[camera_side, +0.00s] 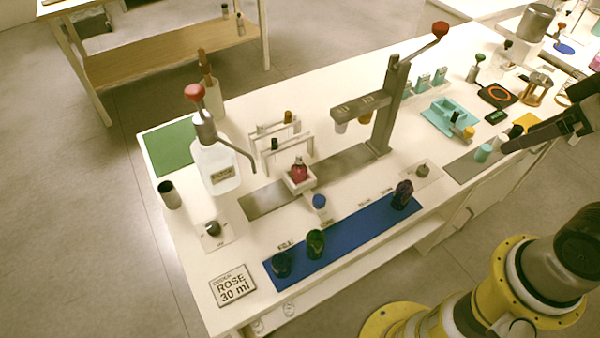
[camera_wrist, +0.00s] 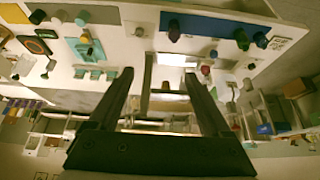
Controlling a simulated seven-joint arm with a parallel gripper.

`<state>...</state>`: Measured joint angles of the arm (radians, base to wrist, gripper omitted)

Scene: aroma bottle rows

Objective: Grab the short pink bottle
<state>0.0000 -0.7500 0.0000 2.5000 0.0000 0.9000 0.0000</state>
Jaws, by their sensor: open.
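My gripper (camera_side: 540,132) is at the right side, above the bench and far from the reddish bottle. In the wrist view my gripper (camera_wrist: 158,76) has its two dark fingers wide apart with nothing between them.
A blue mat (camera_side: 345,232) at the front carries dark bottles. A tall grey stand (camera_side: 391,105) with a red-knobbed lever rises behind. A clear pump bottle (camera_side: 216,166) stands left. A teal cylinder (camera_side: 483,153) and teal tray (camera_side: 447,116) are near my gripper. A ROSE 30 ml sign (camera_side: 232,287) lies front left.

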